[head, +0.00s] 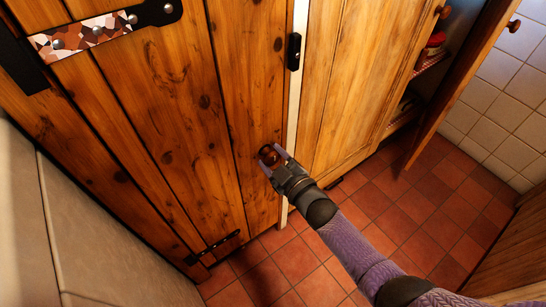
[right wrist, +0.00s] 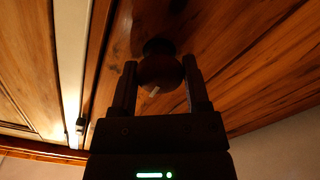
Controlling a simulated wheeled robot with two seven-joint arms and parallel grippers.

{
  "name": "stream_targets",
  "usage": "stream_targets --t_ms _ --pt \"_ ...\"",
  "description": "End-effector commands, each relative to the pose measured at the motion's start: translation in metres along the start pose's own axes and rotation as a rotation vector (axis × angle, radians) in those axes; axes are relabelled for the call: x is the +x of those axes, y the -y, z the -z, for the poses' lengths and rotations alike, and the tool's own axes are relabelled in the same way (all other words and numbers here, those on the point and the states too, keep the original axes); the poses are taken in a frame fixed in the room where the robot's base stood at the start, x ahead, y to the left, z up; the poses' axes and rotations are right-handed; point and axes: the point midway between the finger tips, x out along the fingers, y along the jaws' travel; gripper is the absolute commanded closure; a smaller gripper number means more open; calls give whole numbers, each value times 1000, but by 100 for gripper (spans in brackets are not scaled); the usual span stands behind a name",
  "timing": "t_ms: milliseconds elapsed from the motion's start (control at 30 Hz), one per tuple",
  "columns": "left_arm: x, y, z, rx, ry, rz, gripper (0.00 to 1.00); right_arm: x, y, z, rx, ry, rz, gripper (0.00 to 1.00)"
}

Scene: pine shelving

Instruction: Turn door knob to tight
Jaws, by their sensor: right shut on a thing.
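The door knob (head: 268,156) is round, dark reddish-brown and shiny, fixed near the right edge of the plank door (head: 165,95). My right gripper (head: 273,163) reaches it from the lower right, with its fingers on either side of the knob. The right wrist view shows the knob (right wrist: 158,73) between the two fingers (right wrist: 160,85), with a small pale mark on its lower part. The gripper is shut on the knob. The knob's base is dark and hard to make out. The door looks closed against its pale frame (head: 296,70). My left gripper is not in view.
A black latch (head: 294,51) sits on the frame above the knob. To the right stands a pine cabinet (head: 350,90) with an open door (head: 465,80) jutting out and shelves inside. Red floor tiles (head: 400,205) lie clear below. A pale panel (head: 85,240) stands at lower left.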

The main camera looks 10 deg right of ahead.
Motion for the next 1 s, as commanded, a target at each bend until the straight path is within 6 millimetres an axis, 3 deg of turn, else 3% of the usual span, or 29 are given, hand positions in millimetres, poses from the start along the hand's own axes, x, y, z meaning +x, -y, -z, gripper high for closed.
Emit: stream_targets --t_ms 633,667,800,1000 --pt "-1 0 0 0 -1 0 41 -1 0 -2 46 6 0 99" --pt "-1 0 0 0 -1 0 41 -1 0 -2 46 6 0 36" --pt "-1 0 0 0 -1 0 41 -1 0 -1 45 4 0 6" --pt "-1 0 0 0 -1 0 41 0 0 -1 44 2 0 4"
